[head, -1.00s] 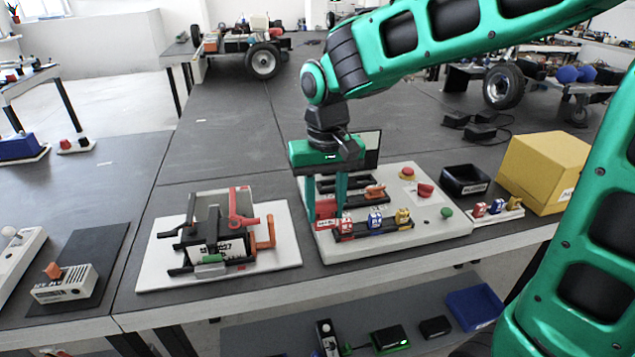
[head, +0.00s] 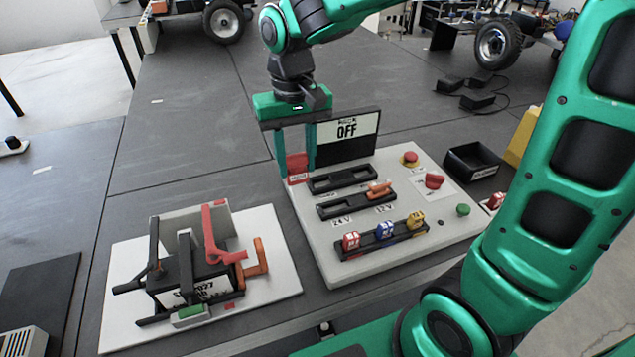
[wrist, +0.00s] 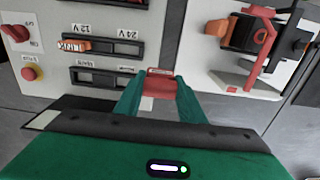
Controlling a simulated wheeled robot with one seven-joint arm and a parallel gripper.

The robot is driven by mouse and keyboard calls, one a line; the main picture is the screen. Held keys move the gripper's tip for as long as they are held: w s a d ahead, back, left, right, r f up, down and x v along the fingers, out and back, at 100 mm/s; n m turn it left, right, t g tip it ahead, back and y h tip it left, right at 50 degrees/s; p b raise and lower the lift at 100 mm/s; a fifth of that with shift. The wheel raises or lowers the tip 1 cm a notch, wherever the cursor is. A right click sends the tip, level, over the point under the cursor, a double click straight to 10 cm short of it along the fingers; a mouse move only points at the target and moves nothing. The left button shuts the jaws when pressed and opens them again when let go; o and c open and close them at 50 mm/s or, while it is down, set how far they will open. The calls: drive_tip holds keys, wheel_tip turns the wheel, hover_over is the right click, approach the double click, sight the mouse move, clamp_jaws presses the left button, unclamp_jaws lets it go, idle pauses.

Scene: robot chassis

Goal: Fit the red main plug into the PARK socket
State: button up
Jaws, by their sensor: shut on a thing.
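My gripper (head: 296,172) is shut on the red main plug (head: 297,163), a red block with a white label at its lower edge. It also shows between the fingertips in the wrist view (wrist: 159,86). The plug is at the far left corner of the white panel (head: 311,232), left of the far black socket bar (head: 338,181); whether it touches the panel I cannot tell. That bar has two slots, both looking empty; its small labels are not clearly readable, so I cannot tell which slot is PARK. The near bar (head: 352,205), labelled 24 V and 12 V, holds an orange plug (head: 379,189) at its 12 V end.
A display (head: 347,132) reading OFF stands behind the bars. Red, blue and yellow blocks (head: 384,230) sit in a front rack. A red button (head: 410,159), red knob (head: 434,181) and green button (head: 463,210) are at right. A lever fixture (head: 196,280) stands left.

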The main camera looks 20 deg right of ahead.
drive_tip(key=shift+a, duration=0.1)
drive_tip(key=w+d+f, duration=0.2)
drive_tip(key=d, duration=0.1)
drive_tip(key=w+d+f, duration=0.2)
drive_tip(key=w+d, duration=0.1)
drive_tip(key=w+d+f, duration=0.2)
drive_tip(key=d+f, duration=0.1)
drive_tip(key=shift+w, duration=0.2)
drive_tip(key=shift+f, duration=2)
drive_tip(key=o, duration=1)
drive_tip(key=shift+f, duration=0.1)
drive_tip(key=shift+o, duration=0.2)
wheel_tip(320, 180, up, 12)
